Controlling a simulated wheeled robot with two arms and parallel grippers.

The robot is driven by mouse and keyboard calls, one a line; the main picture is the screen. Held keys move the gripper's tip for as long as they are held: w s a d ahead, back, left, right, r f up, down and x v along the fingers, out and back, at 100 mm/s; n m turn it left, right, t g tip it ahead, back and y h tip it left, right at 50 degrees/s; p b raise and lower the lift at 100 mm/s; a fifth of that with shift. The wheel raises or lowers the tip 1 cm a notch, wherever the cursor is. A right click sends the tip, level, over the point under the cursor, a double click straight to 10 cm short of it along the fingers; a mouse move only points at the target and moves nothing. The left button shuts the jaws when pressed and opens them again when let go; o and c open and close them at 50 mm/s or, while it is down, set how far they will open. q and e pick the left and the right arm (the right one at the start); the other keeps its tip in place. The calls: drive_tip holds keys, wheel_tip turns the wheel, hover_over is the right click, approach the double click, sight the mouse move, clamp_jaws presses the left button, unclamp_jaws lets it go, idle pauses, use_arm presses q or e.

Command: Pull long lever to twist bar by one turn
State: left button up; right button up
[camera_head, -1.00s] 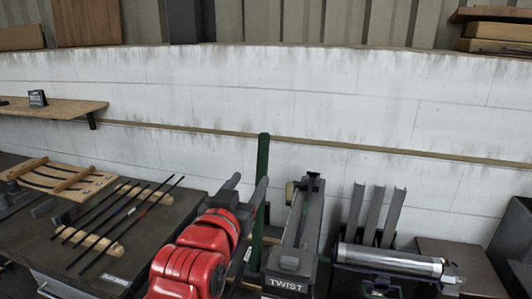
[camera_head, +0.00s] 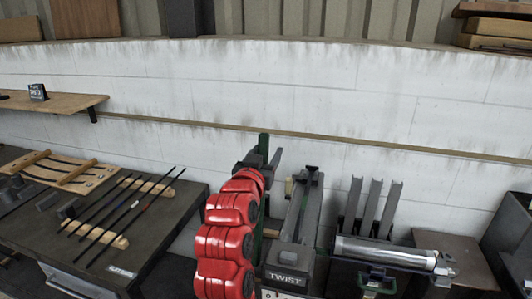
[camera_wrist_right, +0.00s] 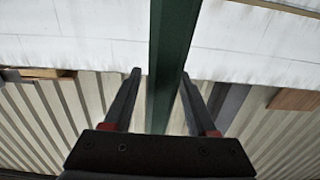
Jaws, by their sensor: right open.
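A long dark green lever (camera_head: 264,142) stands upright against the white wall, left of the grey machine marked TWIST (camera_head: 286,278). My right gripper (camera_head: 262,160) is at the lever's upper part, at the end of my red arm. In the right wrist view the lever (camera_wrist_right: 172,50) runs between the two fingers of the open right gripper (camera_wrist_right: 160,76). A small gap shows beside the left finger; contact with the right finger is unclear. My arm hides the lower lever. Whether a bar sits in the machine cannot be told. My left gripper is not in view.
Several thin dark rods (camera_head: 125,212) lie on wooden rests on the dark table (camera_head: 150,240) at left. A metal roller (camera_head: 385,253) and upright grey channels (camera_head: 372,207) stand right of the machine.

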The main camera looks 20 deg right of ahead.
clamp_jaws()
idle(1.3)
